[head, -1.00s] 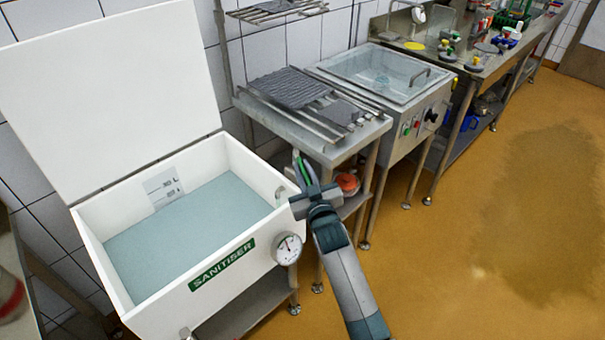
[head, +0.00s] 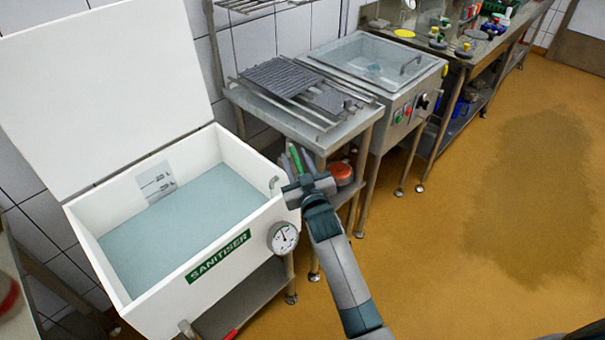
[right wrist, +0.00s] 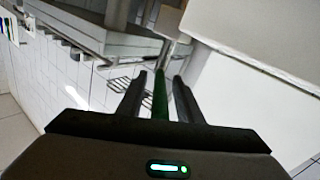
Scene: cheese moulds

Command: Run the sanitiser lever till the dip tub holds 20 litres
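The dip tub (head: 252,225) is a white box with its lid up and a green SANITISER label on its front. Pale blue liquid (head: 180,235) lies in it, its surface meeting the foot of the level plate (head: 156,178) on the back wall; the numbers are too small to read surely. The green sanitiser lever (head: 296,157) stands by the tub's right end. My right gripper (head: 296,160) is around it; the right wrist view shows the lever (right wrist: 160,95) between the fingers, with gaps on both sides. My left gripper is out of view.
A round dial (head: 283,237) sits on the tub's front right corner. A steel stand with dark mats (head: 282,76) and a glass-topped basin (head: 375,62) are behind my right gripper. The orange floor (head: 450,270) at right is open, with a dark wet-looking patch.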

